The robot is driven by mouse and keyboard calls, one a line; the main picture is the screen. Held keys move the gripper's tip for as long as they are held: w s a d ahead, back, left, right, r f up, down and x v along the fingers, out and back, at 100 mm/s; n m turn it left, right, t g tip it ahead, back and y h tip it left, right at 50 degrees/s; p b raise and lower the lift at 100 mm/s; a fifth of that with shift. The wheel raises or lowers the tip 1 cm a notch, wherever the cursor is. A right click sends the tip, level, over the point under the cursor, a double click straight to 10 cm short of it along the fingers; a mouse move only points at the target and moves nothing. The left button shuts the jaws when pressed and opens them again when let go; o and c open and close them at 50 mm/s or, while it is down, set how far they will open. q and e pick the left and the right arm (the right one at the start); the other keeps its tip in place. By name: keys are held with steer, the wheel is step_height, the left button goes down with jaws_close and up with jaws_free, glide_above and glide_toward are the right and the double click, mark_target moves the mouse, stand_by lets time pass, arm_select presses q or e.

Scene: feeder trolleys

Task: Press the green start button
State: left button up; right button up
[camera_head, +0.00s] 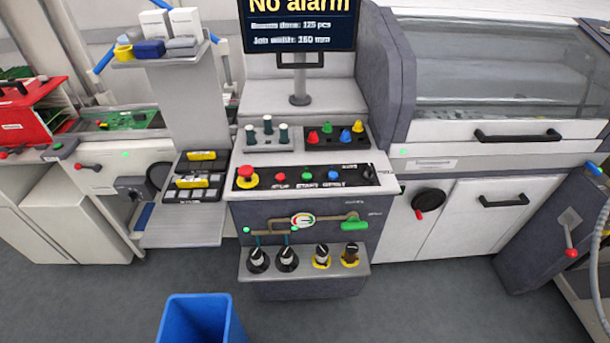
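The green start button (306,177) is a small round button on the black control panel (350,178) in the middle of the view. A red button (280,177) sits to its left and a blue button (333,175) to its right, with white lettering below them. A larger red mushroom button on a yellow base (246,175) is at the panel's left end. Nothing covers the green button. Neither of my grippers is in view.
A screen (300,27) reading "No alarm" stands behind the panel. Trays with pegs (267,131) and coloured knobs (335,134) lie just behind it. Below are a gauge (303,221), a green-handled valve (355,225) and a shelf. A blue bin (200,320) stands on the floor in front.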

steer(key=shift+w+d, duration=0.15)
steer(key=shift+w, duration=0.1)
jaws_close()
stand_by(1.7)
